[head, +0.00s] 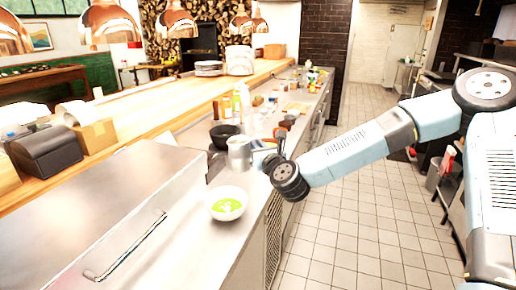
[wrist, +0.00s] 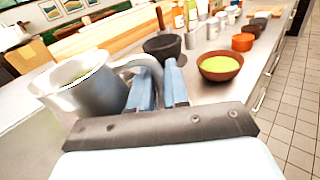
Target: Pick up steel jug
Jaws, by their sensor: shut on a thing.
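The steel jug (head: 239,153) is a grey metal jug with a handle, upright in the head view above or at the steel counter, behind a white bowl. In the wrist view the jug (wrist: 98,92) is large at the left, its handle reaching right to my gripper. My gripper (wrist: 170,75) has its two blue fingers close together, shut on the jug's handle. In the head view my gripper (head: 263,150) is at the jug's right side. I cannot tell whether the jug's base touches the counter.
A white bowl (head: 227,203) with green contents stands in front of the jug. A dark bowl (head: 224,136) is behind it. A brown bowl (wrist: 220,66) with yellow-green contents is to the right in the wrist view. Bottles (head: 240,100) and several small pots line the counter.

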